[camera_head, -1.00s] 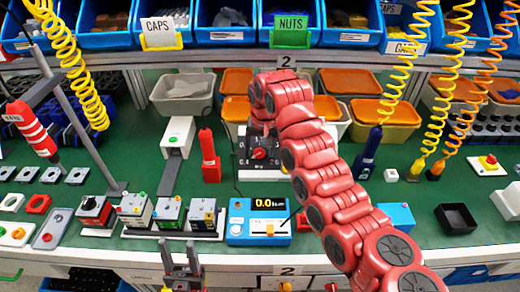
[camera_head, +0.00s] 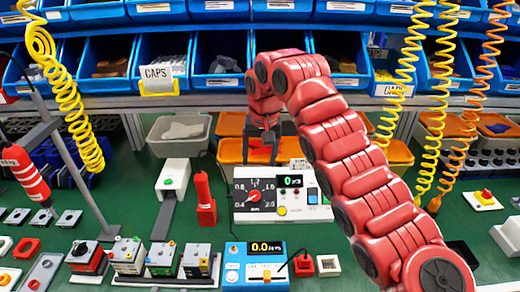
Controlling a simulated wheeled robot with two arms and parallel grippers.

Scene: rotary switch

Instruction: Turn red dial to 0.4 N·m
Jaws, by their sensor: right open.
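The red dial (camera_head: 255,196) is on the left of a white panel (camera_head: 318,208) with a scale around it, including marks that look like 0.4 and 0.8 on its left. I cannot tell exactly which mark it points to. A small dark display (camera_head: 290,181) on the same panel shows 0 in green. My right gripper (camera_head: 265,152) hangs above and behind the panel, apart from the dial, open and empty. My red right arm comes in from the right and covers the area right of the panel. My left gripper is out of view.
A blue meter (camera_head: 255,275) reading 0.0 stands in front of the panel, with a red switch (camera_head: 303,265) beside it. A red tool (camera_head: 204,198) stands left of the panel. Orange bins (camera_head: 233,150) are behind. Coiled yellow hoses hang at both sides.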

